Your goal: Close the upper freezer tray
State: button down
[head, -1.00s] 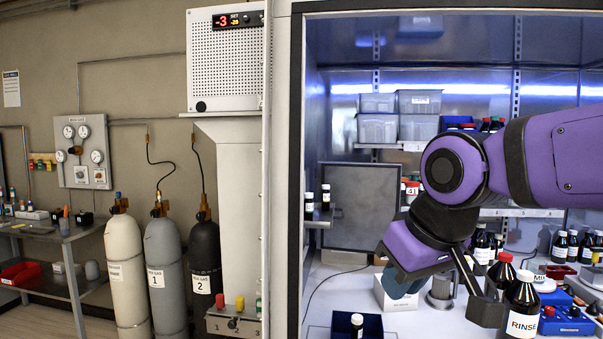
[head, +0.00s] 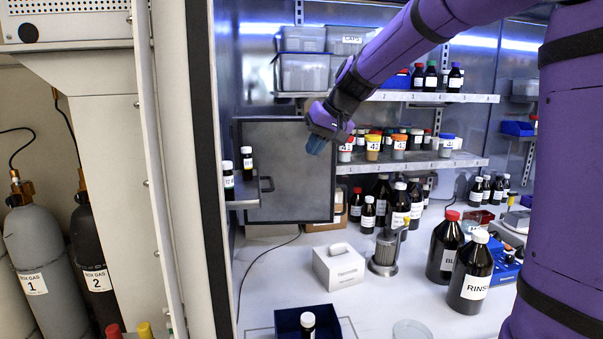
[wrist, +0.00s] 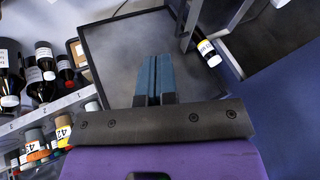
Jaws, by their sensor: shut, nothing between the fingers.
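My gripper (head: 316,146) is right of the tray and handle, apart from both, in front of the panel's upper right. In the wrist view, its blue fingers (wrist: 152,78) are together and empty, pointing at the panel. Part of the tray with a bottle (wrist: 208,52) shows upper right there.
Shelves with jars (head: 373,146) and bottles stand behind and right of my gripper. On the bench are a white box (head: 339,268), a metal cylinder (head: 384,254), a blue bin (head: 290,322) and large brown bottles (head: 470,275).

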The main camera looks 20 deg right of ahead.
jog(key=w+a+r+x, duration=0.1)
jog(key=x, duration=1.2)
jog(key=shift+w+a+r, duration=0.2)
jog(key=shift+r, duration=0.05)
jog(key=shift+a, duration=0.1)
send_near(237, 187)
jog(key=a+f, duration=0.1)
jog(key=a, duration=0.1)
jog(key=a+f, duration=0.2)
jog(key=w+a+f, duration=0.1)
jog(key=a+f, duration=0.1)
jog(key=shift+a, duration=0.65)
jog(key=shift+a, duration=0.1)
